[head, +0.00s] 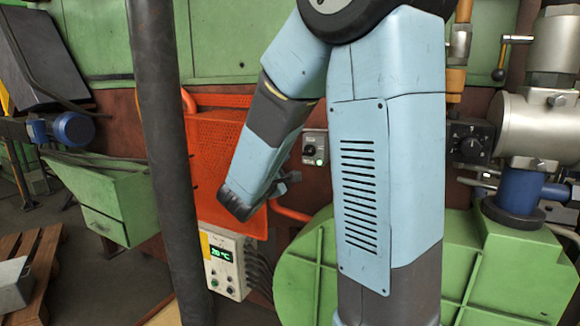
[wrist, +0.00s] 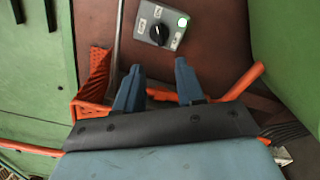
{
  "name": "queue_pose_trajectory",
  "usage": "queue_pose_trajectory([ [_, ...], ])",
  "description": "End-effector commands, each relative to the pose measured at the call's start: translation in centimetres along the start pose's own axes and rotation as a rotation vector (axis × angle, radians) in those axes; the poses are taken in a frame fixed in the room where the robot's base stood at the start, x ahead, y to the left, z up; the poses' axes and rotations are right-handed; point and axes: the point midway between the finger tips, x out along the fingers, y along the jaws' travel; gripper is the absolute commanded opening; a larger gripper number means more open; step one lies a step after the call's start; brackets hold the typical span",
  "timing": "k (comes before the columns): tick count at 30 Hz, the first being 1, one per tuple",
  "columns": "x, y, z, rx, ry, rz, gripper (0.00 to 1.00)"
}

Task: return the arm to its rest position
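My arm is folded in front of me, with its light blue forearm hanging down and left in the head view. My gripper (head: 284,184) shows small and partly hidden behind the dark end of the wrist, in front of the orange perforated panel. In the wrist view my gripper (wrist: 158,65) has its two blue-grey fingers apart with nothing between them. They point toward the brown wall, below a small grey switch box (wrist: 161,27) with a black knob and a lit green lamp. The fingers look clear of the box.
An orange perforated panel (head: 212,150) and orange pipe stand close behind my wrist. A control box reading about 20 °C (head: 228,265) is below it. A dark post (head: 160,120) rises left of the arm. A green housing (head: 510,265) fills the lower right.

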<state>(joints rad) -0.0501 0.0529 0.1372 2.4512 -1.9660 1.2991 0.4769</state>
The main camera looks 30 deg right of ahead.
Motion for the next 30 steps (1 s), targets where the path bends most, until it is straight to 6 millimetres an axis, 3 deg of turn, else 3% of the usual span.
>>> queue_pose_trajectory([
  [17, -0.1, -0.1, 0.7, 0.011, -0.012, -0.021, 0.38],
  [23, -1.0, -2.0, 5.5, 0.103, -0.096, -0.198, 0.38],
  [30, -4.5, -5.9, 11.2, 0.301, -0.173, -0.510, 0.38],
])
